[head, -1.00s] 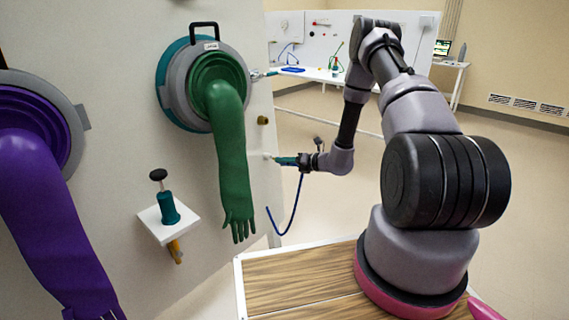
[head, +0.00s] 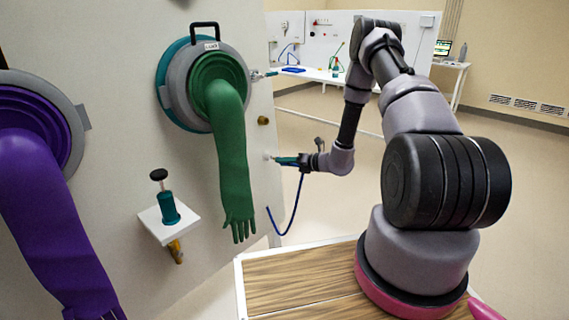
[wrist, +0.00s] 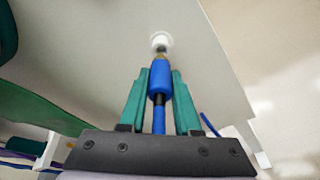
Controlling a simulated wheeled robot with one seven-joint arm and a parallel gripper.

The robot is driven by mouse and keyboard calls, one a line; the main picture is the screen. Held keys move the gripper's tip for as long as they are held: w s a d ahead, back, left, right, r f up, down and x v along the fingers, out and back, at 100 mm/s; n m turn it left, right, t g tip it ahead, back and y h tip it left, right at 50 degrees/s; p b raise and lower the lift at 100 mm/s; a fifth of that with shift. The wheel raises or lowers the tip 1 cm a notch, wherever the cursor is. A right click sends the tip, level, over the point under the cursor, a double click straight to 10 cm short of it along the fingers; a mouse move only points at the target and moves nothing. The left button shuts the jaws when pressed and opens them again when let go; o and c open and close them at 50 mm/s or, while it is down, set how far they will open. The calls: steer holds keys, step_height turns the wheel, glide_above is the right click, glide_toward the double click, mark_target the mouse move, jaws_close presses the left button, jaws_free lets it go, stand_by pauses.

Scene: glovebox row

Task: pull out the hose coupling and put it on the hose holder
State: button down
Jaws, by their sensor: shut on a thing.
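The hose coupling (wrist: 160,78) is blue with a brass tip and a blue hose behind it. My gripper (wrist: 160,85) has teal fingers shut on both sides of it; in the head view my gripper (head: 280,160) is at the panel's right edge. The brass tip points at a round white socket (wrist: 161,40) on the panel. I cannot tell whether the tip is still inside it or just clear. The blue hose (head: 297,205) hangs in a loop below my gripper. I cannot identify the hose holder with certainty.
A green glove (head: 232,165) hangs left of my gripper, and a purple glove (head: 45,235) hangs farther left. A brass knob (head: 263,120) sits above the socket. A white shelf (head: 158,228) carries a teal plunger-like item (head: 168,205). Open floor lies right of the panel.

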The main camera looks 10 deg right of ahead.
steer(key=shift+w+r+x, duration=0.1)
steer(key=shift+x, duration=0.65)
steer(key=shift+w+r+x, duration=0.1)
steer(key=shift+r+x, duration=0.05)
steer(key=shift+x, duration=0.65)
steer(key=c, duration=0.5)
jaws_free()
steer(key=shift+d, duration=0.1)
steer(key=shift+c, duration=0.2)
steer(key=v, duration=1)
steer(key=shift+s+d, duration=0.25)
